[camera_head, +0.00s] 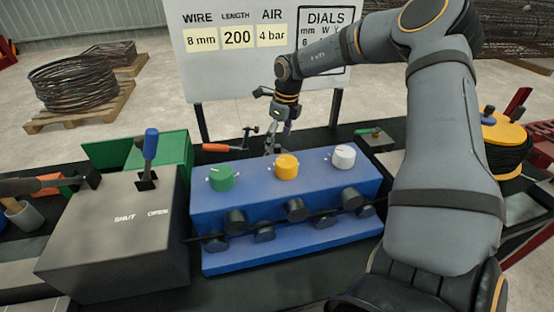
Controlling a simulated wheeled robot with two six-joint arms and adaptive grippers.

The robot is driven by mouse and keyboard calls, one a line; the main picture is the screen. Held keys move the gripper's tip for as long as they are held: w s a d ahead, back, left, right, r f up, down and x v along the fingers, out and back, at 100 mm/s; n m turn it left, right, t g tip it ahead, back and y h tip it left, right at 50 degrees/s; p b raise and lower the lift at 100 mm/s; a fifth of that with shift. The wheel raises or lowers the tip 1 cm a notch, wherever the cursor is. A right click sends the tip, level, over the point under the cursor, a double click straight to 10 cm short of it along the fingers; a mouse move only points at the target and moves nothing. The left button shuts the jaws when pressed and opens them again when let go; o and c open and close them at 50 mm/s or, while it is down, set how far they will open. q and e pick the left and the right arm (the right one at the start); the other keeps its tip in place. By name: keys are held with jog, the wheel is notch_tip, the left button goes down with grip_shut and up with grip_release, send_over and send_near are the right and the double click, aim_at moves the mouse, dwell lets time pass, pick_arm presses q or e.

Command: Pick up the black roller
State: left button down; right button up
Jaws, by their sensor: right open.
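Several black rollers are set in two rows along the front of a blue block (300,260). The upper row shows a left roller (236,221), a middle roller (295,209) and a right roller (351,198); the lower row includes another roller (264,233). A thin dark rod or wire runs between the rows. I cannot tell which roller the task means. My right gripper (272,146) is open, pointing down behind the block's back edge, apart from these rollers. The block partly hides what lies near its fingertips. My left gripper is not in view.
Green (221,175), yellow (286,166) and white (344,156) dials stand on the block. A grey box (120,235) with a blue-handled lever and a green bin (176,150) are left. An orange-handled tool (218,148) lies behind. A board (225,75) stands at the back.

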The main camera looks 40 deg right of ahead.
aim_at(278, 146)
jog(key=f, duration=0.5)
jog(key=shift+w+p, duration=0.25)
jog(key=shift+p, duration=0.05)
jog(key=shift+s+r, duration=0.1)
jog(key=shift+r, duration=0.05)
jog(key=c, duration=1.6)
jog(key=r, duration=0.4)
jog(key=shift+w, duration=0.2)
jog(key=shift+c, duration=0.2)
notch_tip(278, 146, up, 6)
jog(key=p, duration=0.3)
jog(key=shift+s+a+f+p, duration=0.1)
jog(key=shift+s+f+p, duration=0.05)
jog(key=shift+p, duration=0.15)
jog(key=shift+r+p, duration=0.2)
jog(key=shift+p, duration=0.1)
